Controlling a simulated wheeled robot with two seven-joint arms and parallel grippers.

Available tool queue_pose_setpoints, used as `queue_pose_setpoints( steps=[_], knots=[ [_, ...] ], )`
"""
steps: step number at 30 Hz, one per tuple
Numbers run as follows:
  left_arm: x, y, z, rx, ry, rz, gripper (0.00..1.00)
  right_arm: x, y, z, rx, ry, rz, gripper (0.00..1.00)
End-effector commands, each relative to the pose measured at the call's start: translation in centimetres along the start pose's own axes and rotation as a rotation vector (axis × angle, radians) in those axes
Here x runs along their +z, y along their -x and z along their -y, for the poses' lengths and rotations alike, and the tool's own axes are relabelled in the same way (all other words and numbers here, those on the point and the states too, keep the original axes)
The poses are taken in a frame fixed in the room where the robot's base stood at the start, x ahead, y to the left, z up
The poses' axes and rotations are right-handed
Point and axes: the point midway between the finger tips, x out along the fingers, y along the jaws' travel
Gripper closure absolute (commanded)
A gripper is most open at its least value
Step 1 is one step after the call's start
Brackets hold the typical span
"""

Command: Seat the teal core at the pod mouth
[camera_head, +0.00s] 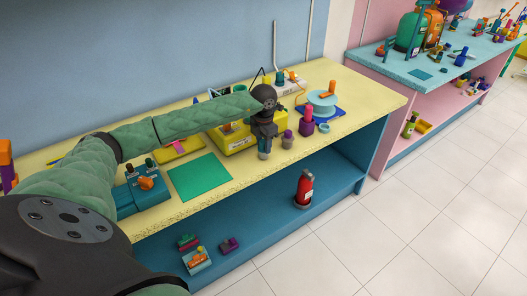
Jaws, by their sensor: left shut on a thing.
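My left gripper (265,137) points down over the front part of the yellow worktop (350,92). Its fingers are small and dark here, shut on a small blue-grey cylinder (264,152) that shows just below them. I cannot tell for sure whether this is the teal core, or whether it touches the worktop. A yellow box (234,140) with a white label stands behind and left of the gripper, partly hidden by my arm. I cannot make out the pod mouth with certainty. My right gripper is not in view.
Right of the gripper stand a small purple-topped jar (287,139), a magenta bottle (306,121), a pale blue spool (321,104) and a small teal ring (324,128). A green mat (199,177) lies clear to the left. A red extinguisher (304,188) stands on the lower shelf.

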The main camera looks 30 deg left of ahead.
Motion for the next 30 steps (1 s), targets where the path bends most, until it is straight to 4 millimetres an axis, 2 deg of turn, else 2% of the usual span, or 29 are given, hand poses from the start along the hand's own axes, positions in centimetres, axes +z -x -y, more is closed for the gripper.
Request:
queue_pose_setpoints(
  steps=[23, 24, 27, 30],
  knots=[
    [0.0, 1.3, 0.0, 0.0, 0.0, 0.0, 0.83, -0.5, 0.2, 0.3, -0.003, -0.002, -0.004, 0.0],
    [0.0, 1.3, 0.0, 0.0, 0.0, 0.0, 0.62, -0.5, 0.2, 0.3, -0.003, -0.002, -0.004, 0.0],
    [0.0, 1.3, 0.0, 0.0, 0.0, 0.0, 0.81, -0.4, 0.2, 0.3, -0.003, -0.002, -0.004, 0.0],
    [0.0, 1.4, 0.0, 0.0, 0.0, 0.0, 0.83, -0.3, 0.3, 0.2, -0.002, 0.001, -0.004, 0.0]
  ],
)
